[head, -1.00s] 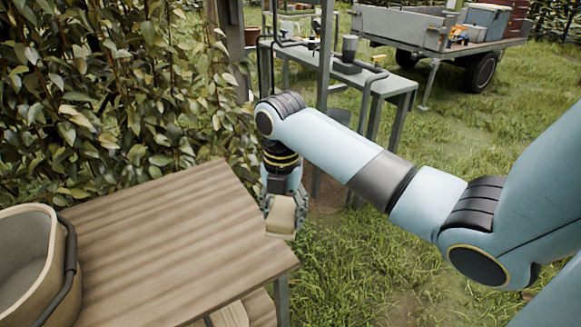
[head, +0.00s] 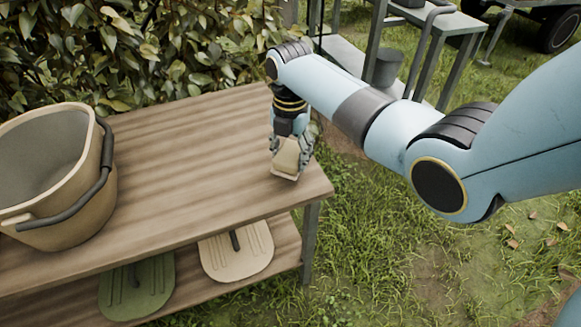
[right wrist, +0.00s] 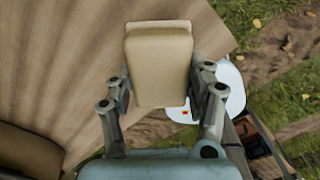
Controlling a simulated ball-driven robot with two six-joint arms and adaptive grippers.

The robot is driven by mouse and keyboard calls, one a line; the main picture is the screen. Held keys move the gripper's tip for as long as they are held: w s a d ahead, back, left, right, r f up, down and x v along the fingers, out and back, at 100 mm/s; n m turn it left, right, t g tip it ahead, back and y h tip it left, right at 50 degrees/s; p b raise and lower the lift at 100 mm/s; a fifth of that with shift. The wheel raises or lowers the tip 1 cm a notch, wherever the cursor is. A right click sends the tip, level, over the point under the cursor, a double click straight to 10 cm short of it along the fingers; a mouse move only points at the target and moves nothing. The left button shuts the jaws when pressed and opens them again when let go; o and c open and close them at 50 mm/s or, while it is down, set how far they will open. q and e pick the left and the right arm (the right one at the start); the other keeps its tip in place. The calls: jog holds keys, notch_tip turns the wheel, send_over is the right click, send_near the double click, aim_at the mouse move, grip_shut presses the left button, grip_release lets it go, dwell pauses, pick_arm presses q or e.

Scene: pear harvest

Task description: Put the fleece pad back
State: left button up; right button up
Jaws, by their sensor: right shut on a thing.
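The fleece pad (head: 286,160) is a small beige block with rounded edges. My right gripper (head: 290,148) is shut on it and points down over the right end of the wooden table (head: 190,170). In the right wrist view the pad (right wrist: 160,65) sits between the two fingers of the right gripper (right wrist: 163,88), its broad face toward the camera. I cannot tell whether the pad touches the tabletop. My left gripper is not in view.
A tan bucket (head: 75,205) with a dark handle stands on the table at left. A lower shelf (head: 283,255) holds a green flat piece (head: 150,290) and a beige one (head: 250,255), each with a dark handle. The tabletop between bucket and gripper is clear. A grey bench stands behind.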

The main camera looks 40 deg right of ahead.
aim_at(291, 152)
jog(key=shift+f+b, duration=0.55)
jog(key=shift+f, duration=1.3)
jog(key=shift+f, duration=0.1)
jog(key=o, duration=1.2)
notch_tip(291, 152, up, 12)
jog(key=p, duration=0.3)
